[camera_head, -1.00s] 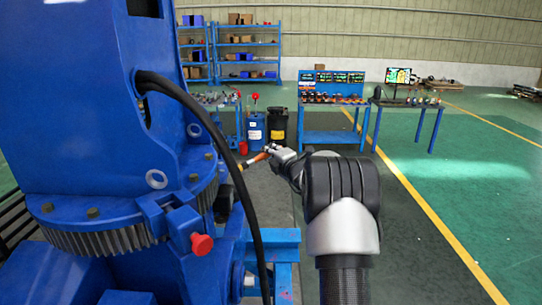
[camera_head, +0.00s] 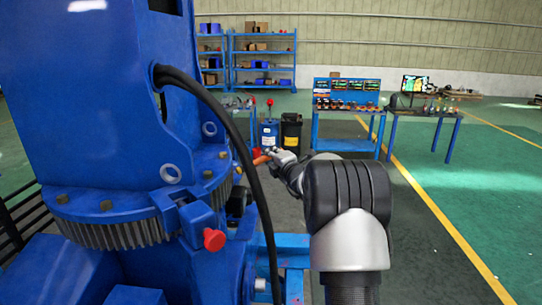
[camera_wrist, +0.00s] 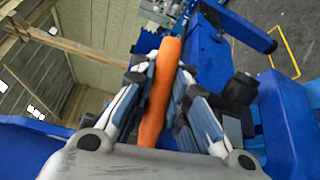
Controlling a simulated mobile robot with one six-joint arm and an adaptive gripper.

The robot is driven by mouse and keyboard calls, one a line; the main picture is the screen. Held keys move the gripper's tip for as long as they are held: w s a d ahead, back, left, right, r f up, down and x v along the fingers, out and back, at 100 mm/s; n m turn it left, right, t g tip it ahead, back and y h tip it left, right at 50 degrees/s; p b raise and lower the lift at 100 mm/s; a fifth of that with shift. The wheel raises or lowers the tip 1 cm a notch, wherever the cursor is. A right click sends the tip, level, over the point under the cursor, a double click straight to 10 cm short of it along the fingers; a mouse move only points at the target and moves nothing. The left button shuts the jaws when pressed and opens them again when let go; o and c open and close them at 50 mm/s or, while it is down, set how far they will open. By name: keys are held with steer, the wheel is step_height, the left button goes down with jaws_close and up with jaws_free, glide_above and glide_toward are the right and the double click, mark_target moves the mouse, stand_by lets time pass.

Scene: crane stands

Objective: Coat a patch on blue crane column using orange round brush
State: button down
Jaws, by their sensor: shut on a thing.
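The blue crane column (camera_head: 95,110) rises at the left of the head view, above a toothed ring (camera_head: 120,232). My gripper (camera_head: 277,158) is to the right of the column, beyond the black cable. It is shut on the orange round brush (camera_head: 261,160), whose handle points left toward the crane. In the wrist view the orange handle (camera_wrist: 160,90) lies between the two fingers of my gripper (camera_wrist: 158,75). The brush's bristle end is not clear in either view. I cannot tell whether it touches the crane.
A thick black cable (camera_head: 245,150) hangs from the column in front of the brush. A red knob (camera_head: 214,240) sticks out from the crane base. Blue shelves (camera_head: 262,60), a workbench (camera_head: 345,144) and a black bin (camera_head: 291,132) stand behind.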

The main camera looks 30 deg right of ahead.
steer(key=shift+w+a+b, duration=0.3)
steer(key=shift+a+b, duration=0.3)
steer(key=shift+a, duration=0.3)
stand_by(0.4)
stand_by(1.4)
steer(key=shift+s+d+p, duration=0.3)
steer(key=shift+d+p, duration=0.2)
steer(key=shift+d, duration=0.45)
steer(key=shift+s+d+p, duration=0.3)
steer(key=shift+d+p, duration=0.25)
steer(key=shift+d, duration=0.4)
steer(key=shift+s+d+p, duration=0.3)
steer(key=shift+d+p, duration=0.2)
steer(key=shift+d, duration=0.45)
